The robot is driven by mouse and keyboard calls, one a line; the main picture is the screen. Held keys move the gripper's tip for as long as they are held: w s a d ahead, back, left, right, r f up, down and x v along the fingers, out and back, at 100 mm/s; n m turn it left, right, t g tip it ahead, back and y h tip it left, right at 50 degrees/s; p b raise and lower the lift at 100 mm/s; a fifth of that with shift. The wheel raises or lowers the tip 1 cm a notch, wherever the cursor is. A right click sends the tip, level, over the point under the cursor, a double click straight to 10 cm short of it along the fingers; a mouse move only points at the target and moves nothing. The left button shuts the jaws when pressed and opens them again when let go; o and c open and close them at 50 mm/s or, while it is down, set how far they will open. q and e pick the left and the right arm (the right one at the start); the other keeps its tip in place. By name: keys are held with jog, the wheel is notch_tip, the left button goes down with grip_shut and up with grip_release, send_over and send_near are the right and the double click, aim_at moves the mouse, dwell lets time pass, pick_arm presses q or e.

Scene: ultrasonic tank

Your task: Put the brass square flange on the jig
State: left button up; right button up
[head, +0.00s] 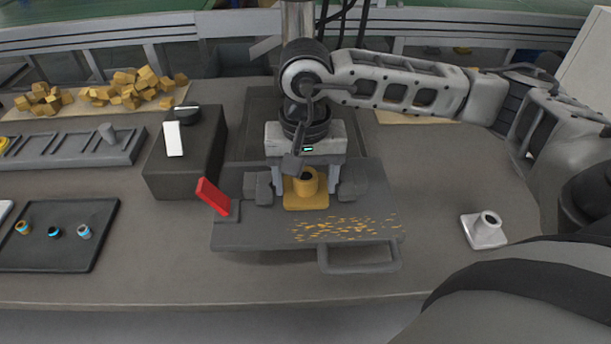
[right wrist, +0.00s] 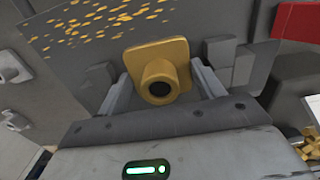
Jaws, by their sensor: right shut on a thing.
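The brass square flange (head: 306,201) has a square base and a round hollow neck pointing up. My right gripper (head: 306,188) is above it, with one finger on each side, shut on it. The right wrist view shows the flange (right wrist: 158,70) between the fingers (right wrist: 160,88). The jig (head: 240,239) is a dark grey plate with a grey block on each side of the flange and a red handle (head: 212,196) at its left. The flange is between the blocks; I cannot tell whether its base touches the plate. My left gripper is out of view.
Brass chips (head: 345,229) lie on the plate's front right, behind a grey loop handle (head: 358,258). A silver flange (head: 484,236) stands at the right. A dark box (head: 185,165), a slotted rack (head: 70,152) and a black tray (head: 60,255) are at the left.

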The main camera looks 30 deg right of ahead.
aim_at(305, 177)
jog(key=shift+f, duration=0.2)
jog(key=o, duration=1.3)
jog(key=shift+c, duration=0.2)
jog(key=shift+r, duration=0.1)
notch_tip(305, 177, up, 12)
jog(key=shift+r+b, duration=0.15)
jog(key=shift+b, duration=0.25)
